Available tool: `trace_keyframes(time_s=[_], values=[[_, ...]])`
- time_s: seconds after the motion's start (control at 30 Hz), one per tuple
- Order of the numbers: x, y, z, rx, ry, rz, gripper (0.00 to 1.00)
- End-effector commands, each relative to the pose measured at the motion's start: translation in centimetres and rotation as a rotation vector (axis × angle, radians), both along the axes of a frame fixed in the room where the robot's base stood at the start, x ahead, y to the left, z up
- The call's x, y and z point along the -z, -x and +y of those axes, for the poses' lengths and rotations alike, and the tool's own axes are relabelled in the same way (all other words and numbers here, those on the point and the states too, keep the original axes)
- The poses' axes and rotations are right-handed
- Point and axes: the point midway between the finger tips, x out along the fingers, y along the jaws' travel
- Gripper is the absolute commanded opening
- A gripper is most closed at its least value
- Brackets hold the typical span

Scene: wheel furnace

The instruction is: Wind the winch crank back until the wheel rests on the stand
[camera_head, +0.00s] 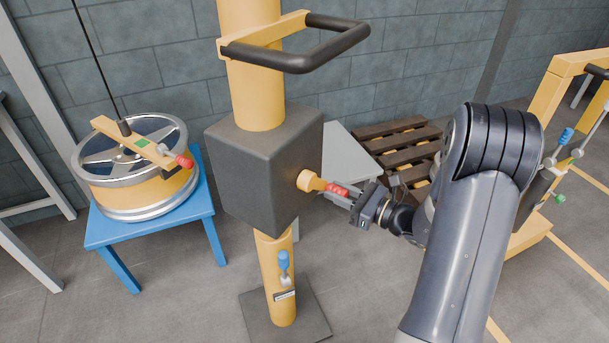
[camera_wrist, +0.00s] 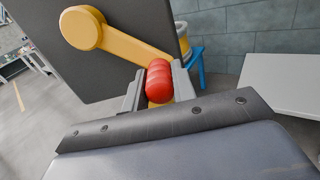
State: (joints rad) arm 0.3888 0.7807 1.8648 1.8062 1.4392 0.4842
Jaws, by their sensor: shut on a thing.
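The winch is a dark box (camera_head: 245,165) on a yellow post. Its yellow crank arm (camera_head: 312,182) points right and ends in a red ribbed handle. My gripper (camera_head: 342,193) is shut on the red crank handle (camera_wrist: 159,80), with a finger on each side of it in the wrist view. The wheel (camera_head: 135,170), silver-rimmed with a yellow band, is at the left over the blue stand (camera_head: 150,228). It looks level and seems to touch the stand's top.
A black bar handle (camera_head: 300,62) juts from the post above the winch box. A blue-handled lever (camera_head: 284,265) is low on the post. A grey block (camera_head: 345,155) and a wooden pallet (camera_head: 400,150) stand behind my gripper. Open floor lies in front.

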Motion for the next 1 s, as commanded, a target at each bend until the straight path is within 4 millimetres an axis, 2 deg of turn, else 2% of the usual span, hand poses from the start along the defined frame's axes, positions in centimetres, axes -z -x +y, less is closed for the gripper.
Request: trace_keyframes(time_s=[0.03,0.2,0.73,1.0], values=[[-1.4,-0.2,-0.1,-0.008,-0.004,-0.010,0.00],[-2.9,-1.1,-0.7,-0.010,-0.004,-0.011,0.00],[-3.4,-1.6,-1.1,-0.010,-0.005,-0.007,0.00],[-6.4,-1.8,-1.2,-0.011,-0.004,-0.008,0.00]])
